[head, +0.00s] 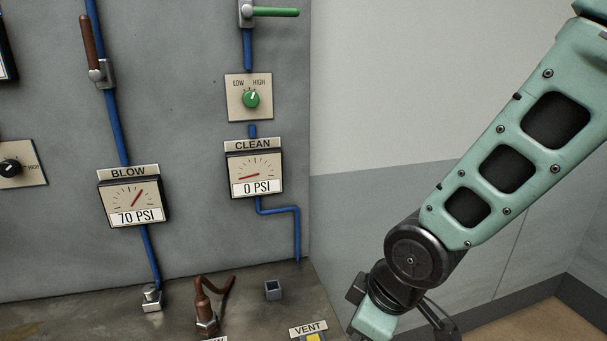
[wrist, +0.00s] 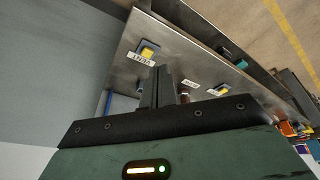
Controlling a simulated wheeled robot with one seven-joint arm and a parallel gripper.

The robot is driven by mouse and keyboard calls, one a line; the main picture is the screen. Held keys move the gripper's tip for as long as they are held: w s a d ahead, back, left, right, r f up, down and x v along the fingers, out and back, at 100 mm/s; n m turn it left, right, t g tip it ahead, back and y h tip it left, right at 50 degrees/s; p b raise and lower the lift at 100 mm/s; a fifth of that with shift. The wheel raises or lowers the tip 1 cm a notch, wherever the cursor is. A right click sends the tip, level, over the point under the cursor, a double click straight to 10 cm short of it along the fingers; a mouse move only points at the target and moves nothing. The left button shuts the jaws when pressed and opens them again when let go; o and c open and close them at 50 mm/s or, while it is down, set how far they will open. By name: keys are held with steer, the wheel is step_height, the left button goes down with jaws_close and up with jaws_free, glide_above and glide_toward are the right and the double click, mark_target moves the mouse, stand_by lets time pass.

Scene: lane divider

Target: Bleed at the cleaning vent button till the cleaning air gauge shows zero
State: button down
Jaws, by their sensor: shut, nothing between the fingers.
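The CLEAN gauge (head: 254,173) reads 0 PSI in the head view, its needle pointing to the lower left. The yellow vent button (head: 313,338), under a VENT label, is cut by the bottom edge. In the wrist view a yellow button (wrist: 148,50) with a label sits on the metal shelf just beyond my fingertips; it looks like the same vent button. My gripper (wrist: 160,72) is shut and empty. Its tips appear beside the button, not covering it; I cannot tell how high they are. The fingers are out of sight in the head view.
The BLOW gauge (head: 134,202) reads 70 PSI. A green-handled valve (head: 272,12) and green knob (head: 251,98) are above the CLEAN gauge. A brown handle (head: 206,306) rises from the shelf. A second yellow button (wrist: 222,89) lies right in the wrist view.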

steer(key=s+d+r+m+g+h+b, duration=0.2)
steer(key=s+d+r+m, duration=0.1)
steer(key=s, duration=1)
steer(key=shift+d+m+g+b, duration=0.35)
steer(key=shift+d+m, duration=0.25)
steer(key=shift+d, duration=0.6)
